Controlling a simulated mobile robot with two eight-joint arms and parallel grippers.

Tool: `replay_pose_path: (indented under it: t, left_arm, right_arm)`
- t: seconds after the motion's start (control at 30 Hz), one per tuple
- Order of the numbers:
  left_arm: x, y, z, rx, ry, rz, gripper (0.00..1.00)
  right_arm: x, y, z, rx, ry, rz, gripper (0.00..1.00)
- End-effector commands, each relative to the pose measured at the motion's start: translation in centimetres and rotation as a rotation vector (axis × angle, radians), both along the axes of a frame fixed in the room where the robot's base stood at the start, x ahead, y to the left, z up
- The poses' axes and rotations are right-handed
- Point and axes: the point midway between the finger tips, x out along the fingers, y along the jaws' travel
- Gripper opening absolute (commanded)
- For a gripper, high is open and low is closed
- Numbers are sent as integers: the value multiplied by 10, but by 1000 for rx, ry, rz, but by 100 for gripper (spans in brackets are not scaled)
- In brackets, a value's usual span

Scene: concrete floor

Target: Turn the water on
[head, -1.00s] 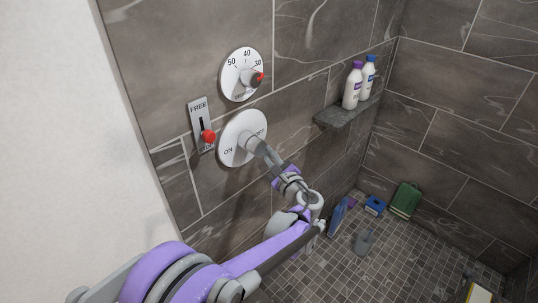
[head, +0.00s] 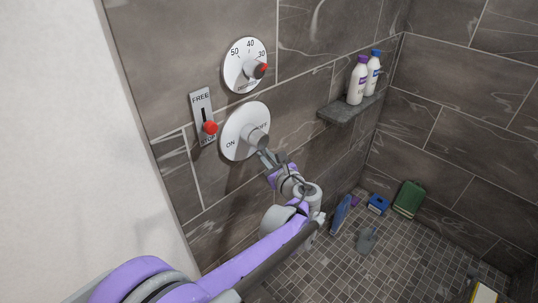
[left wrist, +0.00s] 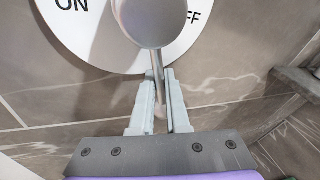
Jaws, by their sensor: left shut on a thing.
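The white round water dial (head: 232,146), marked ON at left and OFF at right, is on the tiled wall. Its grey round hub (head: 254,136) stands out from the middle, and a thin lever hangs down from it. The left wrist view shows the dial (left wrist: 92,22), the hub (left wrist: 150,20) and the lever (left wrist: 158,88). My left gripper (head: 269,160) is just below and right of the hub. In the left wrist view its fingers (left wrist: 160,98) are shut on the lever, one on each side. My right gripper is not in view.
A temperature dial (head: 236,72) with a red-marked knob is above. A FREE/STOP slider (head: 209,128) is at left. Two bottles (head: 358,84) stand on a stone corner shelf (head: 345,113). Several items, including a green one (head: 409,197), are on the tiled floor.

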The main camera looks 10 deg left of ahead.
Motion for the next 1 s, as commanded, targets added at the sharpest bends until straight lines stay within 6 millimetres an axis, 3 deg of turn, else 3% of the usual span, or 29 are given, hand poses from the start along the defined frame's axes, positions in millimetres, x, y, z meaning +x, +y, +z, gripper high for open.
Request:
replay_pose_path:
  t: [0.4, 0.93, 0.97, 1.0]
  left_arm:
    - [-12, 8, -4, 105, 162, 1, 0]
    - [-14, 9, -4, 118, 182, 1, 0]
    - [-14, 9, -4, 118, 182, 1, 19]
    - [-14, 9, -4, 118, 182, 1, 26]
  right_arm:
    - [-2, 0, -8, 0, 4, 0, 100]
    - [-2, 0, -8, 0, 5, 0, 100]
    - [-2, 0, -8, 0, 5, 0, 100]
    - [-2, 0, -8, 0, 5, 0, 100]
